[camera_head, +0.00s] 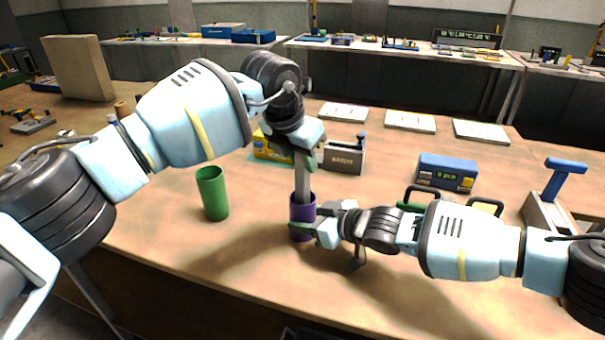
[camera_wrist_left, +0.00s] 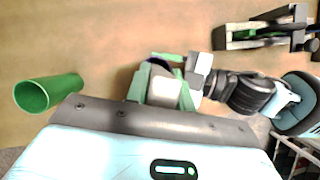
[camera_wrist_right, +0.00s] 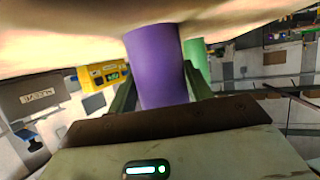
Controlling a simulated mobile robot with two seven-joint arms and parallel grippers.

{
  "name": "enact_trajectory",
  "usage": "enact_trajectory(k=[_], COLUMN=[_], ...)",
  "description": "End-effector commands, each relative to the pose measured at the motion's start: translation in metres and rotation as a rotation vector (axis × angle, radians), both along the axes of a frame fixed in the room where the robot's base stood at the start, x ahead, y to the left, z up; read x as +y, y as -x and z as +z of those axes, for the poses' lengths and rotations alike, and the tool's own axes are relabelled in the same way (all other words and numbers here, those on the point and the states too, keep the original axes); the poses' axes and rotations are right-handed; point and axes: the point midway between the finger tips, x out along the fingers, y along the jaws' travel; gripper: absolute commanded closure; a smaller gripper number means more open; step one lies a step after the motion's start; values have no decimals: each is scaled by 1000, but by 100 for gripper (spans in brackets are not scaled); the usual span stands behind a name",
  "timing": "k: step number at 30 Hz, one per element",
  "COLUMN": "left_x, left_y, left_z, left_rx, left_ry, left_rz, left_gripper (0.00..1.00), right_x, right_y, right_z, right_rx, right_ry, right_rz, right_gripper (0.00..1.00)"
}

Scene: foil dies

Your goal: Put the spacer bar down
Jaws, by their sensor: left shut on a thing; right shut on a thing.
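The spacer bar, a grey upright bar (camera_head: 302,181), hangs from my left gripper (camera_head: 305,158), which is shut on its upper part. Its lower end meets the mouth of a purple cup (camera_head: 302,210) and seems to go inside; the end itself is hidden. My right gripper (camera_head: 318,226) is shut on the purple cup from the right, low over the table. The cup stands upright between its fingers in the right wrist view (camera_wrist_right: 158,65). In the left wrist view, my left gripper (camera_wrist_left: 163,88) covers most of the cup.
A green cup (camera_head: 212,193) stands to the left, also in the left wrist view (camera_wrist_left: 48,93). Behind are a yellow box (camera_head: 270,148) and a grey labelled holder (camera_head: 343,158). A blue box (camera_head: 447,172) and a blue-handled tool (camera_head: 564,178) are at right. The table's front left is clear.

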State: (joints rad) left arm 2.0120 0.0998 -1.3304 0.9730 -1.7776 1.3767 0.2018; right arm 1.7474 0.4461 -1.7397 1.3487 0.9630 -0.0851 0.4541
Motion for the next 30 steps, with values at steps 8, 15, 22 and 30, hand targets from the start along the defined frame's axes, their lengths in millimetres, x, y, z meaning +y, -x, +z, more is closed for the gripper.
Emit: enact_trajectory(k=[8, 15, 22, 30], left_x=[0, 0, 0, 0], left_y=[0, 0, 0, 0], left_z=[-18, -37, -38, -41], left_rx=[0, -3, -2, 0], left_ry=[0, 2, 1, 0], left_rz=[-1, -1, -1, 0], left_gripper=[100, 100, 100, 55], right_x=[0, 0, 0, 0], right_y=[0, 0, 0, 0], right_z=[0, 0, 0, 0], right_rx=[0, 0, 0, 0], right_ry=[0, 0, 0, 0], right_rz=[0, 0, 0, 0], right_gripper=[74, 74, 74, 74])
